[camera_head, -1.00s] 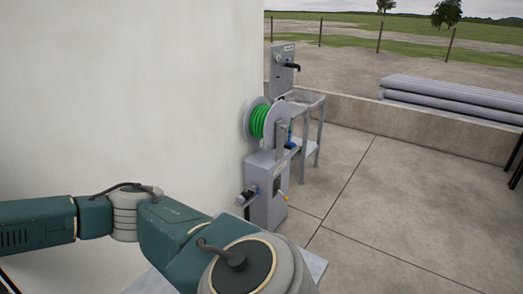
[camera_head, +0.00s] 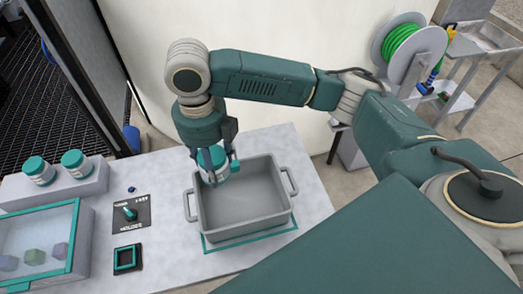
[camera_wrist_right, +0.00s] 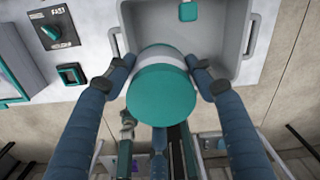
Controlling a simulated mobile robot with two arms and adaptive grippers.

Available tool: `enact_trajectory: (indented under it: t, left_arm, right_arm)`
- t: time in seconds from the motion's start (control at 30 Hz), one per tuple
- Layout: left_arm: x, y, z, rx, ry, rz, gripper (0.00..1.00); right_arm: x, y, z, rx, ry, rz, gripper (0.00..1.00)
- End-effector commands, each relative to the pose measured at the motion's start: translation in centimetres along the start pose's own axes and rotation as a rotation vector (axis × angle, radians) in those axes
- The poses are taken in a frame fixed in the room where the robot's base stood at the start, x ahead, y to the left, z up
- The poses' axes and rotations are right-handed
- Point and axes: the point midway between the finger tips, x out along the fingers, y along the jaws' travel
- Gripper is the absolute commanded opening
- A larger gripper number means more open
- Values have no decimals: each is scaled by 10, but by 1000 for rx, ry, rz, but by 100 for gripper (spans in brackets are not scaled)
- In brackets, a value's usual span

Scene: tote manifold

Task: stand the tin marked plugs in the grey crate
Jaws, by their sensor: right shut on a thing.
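The grey crate (camera_head: 243,229) stands on the light table, open at the top, with a handle at each end. My right gripper (camera_head: 218,172) is at its back left corner. It is shut on a tin (camera_head: 209,157) with a teal lid and a pale body, held upright at the crate's rim; its exact height is unclear. In the right wrist view the two fingers (camera_wrist_right: 162,80) sit either side of the tin (camera_wrist_right: 162,95), which overlaps the crate's wall (camera_wrist_right: 122,25). No marking on the held tin is readable. My left gripper is not in view.
Two similar teal-lidded tins (camera_head: 40,170) (camera_head: 77,163) stand on a grey block at the left. A teal-framed clear-topped case (camera_head: 40,240), a rotary switch (camera_head: 130,213) and a square button (camera_head: 127,259) lie left of the crate. A small teal piece (camera_wrist_right: 188,11) shows inside the crate.

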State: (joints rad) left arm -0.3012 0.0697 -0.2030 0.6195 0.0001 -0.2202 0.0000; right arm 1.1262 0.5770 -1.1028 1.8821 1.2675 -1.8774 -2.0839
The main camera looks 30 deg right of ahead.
Motion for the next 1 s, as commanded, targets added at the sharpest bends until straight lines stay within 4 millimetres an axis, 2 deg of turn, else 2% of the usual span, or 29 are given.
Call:
enact_trajectory:
  t: [0.17, 0.4, 0.63, 1.0]
  left_arm:
    - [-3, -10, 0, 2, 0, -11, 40]
    - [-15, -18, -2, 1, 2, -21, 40]
    - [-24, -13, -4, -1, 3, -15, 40]
    - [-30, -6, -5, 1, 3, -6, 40]
  right_arm:
    - [13, 0, -1, 0, 5, -1, 26]
    - [74, 0, -2, 2, 8, -2, 26]
    - [131, 0, -2, 1, 5, -1, 26]
    - [176, 0, -2, 0, 3, -2, 26]
